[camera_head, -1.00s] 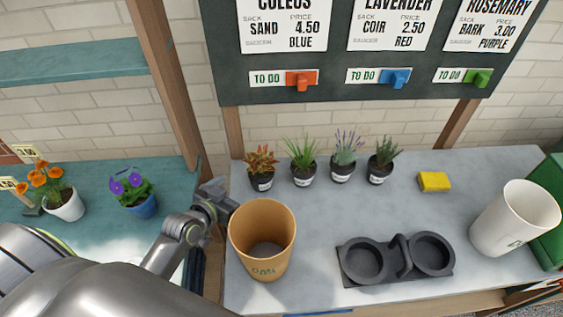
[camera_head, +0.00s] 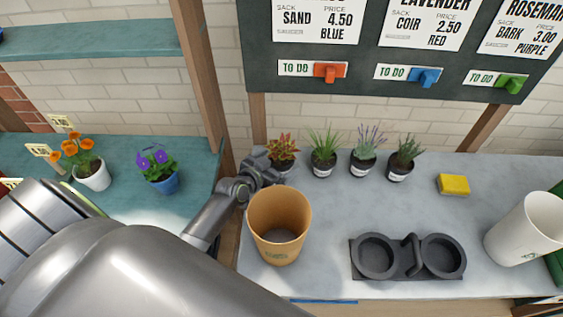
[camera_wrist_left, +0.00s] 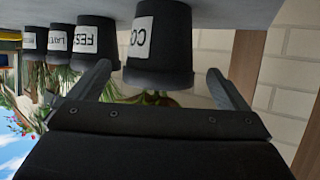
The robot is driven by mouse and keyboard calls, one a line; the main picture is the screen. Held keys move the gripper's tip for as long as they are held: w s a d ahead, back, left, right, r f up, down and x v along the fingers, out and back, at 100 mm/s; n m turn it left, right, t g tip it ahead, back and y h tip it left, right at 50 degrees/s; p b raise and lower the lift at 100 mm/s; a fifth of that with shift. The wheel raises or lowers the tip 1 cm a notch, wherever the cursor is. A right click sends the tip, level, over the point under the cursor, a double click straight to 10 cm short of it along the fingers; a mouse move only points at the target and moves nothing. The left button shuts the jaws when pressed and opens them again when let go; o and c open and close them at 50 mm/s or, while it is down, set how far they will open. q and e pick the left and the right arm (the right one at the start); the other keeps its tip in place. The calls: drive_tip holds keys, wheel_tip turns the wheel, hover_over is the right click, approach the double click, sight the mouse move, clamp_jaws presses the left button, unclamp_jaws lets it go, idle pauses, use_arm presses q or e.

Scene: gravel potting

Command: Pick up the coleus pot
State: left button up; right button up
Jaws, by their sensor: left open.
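The coleus pot (camera_head: 284,163) is a small black pot with red-orange leaves, upright at the left end of a row on the grey counter. In the left wrist view, which is upside down, it shows large with a white label starting "CO" (camera_wrist_left: 158,45). My left gripper (camera_head: 272,172) is open at the coleus pot, just in front and to its left. In the wrist view its two fingers (camera_wrist_left: 160,75) stand on either side of the pot's image, with gaps on both sides. How deep the pot sits between them is unclear. My right gripper is out of view.
Several black plant pots (camera_head: 323,166) continue the row rightward. A tan bucket (camera_head: 279,235) stands close in front of my left gripper. A dark two-ring holder (camera_head: 408,262), yellow sponge (camera_head: 453,184) and white bucket (camera_head: 527,232) are farther right. The order board (camera_head: 390,75) is behind.

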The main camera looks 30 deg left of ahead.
use_arm(q)
drive_tip(key=shift+x, duration=1.5)
drive_tip(key=shift+c, duration=0.5)
drive_tip(key=c, duration=1.2)
